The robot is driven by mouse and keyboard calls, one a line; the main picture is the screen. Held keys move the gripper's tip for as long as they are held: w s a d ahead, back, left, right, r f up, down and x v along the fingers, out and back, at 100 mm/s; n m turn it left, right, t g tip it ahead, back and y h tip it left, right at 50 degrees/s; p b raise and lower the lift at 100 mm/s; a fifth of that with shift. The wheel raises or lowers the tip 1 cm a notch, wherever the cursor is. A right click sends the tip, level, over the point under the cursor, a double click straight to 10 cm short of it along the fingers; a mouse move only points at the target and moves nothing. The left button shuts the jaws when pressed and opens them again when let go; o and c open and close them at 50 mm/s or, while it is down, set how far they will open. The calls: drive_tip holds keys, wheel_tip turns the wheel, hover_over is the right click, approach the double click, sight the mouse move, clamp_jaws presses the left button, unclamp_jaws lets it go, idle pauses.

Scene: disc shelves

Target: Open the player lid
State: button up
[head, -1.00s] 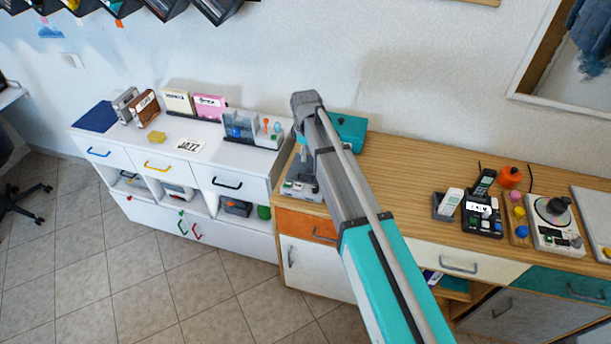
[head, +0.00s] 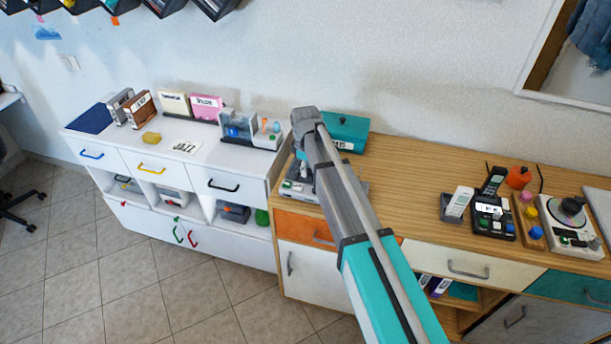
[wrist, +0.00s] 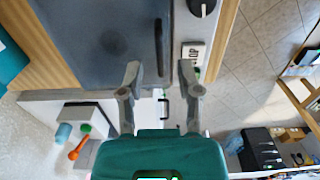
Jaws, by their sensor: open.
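The player's dark grey lid (wrist: 105,35) fills the upper left of the wrist view and looks shut. A black bar handle (wrist: 158,48) runs along its right edge. My gripper (wrist: 160,72) is open and empty, with one finger on either side of the line of the handle. The handle's near end shows in the gap between the fingertips; I cannot tell how far above it they are. In the head view my arm hides most of the player, and only its grey front corner (head: 292,188) shows.
A teal box (head: 346,128) stands behind the player. The white cabinet (head: 100,142) adjoins on the left. Clear wooden top (head: 410,175) lies to the right.

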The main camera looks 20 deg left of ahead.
drive_tip(key=shift+f+b, duration=0.55)
drive_tip(key=shift+f, duration=0.2)
clamp_jaws()
